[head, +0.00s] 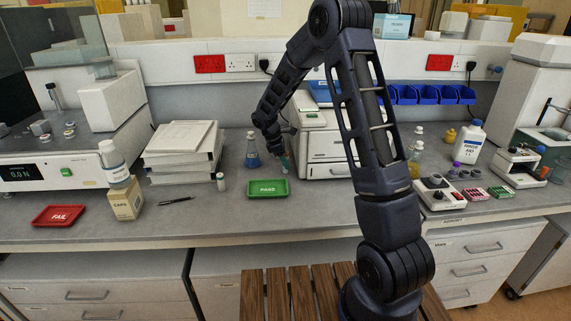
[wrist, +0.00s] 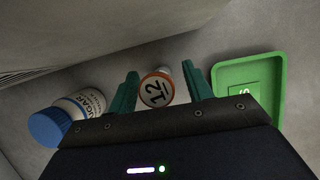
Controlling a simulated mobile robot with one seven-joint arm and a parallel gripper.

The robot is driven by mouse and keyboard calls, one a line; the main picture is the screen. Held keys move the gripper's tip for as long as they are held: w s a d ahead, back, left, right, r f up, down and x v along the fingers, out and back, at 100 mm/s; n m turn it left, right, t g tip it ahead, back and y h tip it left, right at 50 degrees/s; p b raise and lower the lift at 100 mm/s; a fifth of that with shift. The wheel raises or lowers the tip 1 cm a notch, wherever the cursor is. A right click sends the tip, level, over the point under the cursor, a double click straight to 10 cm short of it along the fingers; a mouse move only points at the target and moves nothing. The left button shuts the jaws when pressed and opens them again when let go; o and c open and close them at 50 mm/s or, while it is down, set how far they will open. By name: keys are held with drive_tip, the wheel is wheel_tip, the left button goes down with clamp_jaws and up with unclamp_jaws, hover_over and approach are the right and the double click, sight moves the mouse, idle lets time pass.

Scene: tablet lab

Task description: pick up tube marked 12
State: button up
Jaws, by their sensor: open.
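My gripper (head: 284,163) is low over the bench, just behind the green PASS tray (head: 268,189). In the wrist view its two teal fingers (wrist: 161,82) are open. The tube marked 12 (wrist: 155,90) shows between them, with a white round top, a black 12 and an orange ring. I cannot tell how far down the fingers reach beside it, and no contact is visible. In the head view I cannot make out this tube at the gripper.
A blue-capped bottle (wrist: 68,118) stands left of the fingers in the wrist view, and the green tray (wrist: 218,75) lies close on the right. A small vial (head: 221,182) stands left of the tray. A white drawer unit (head: 325,150) is right of my gripper.

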drive_tip(key=c, duration=1)
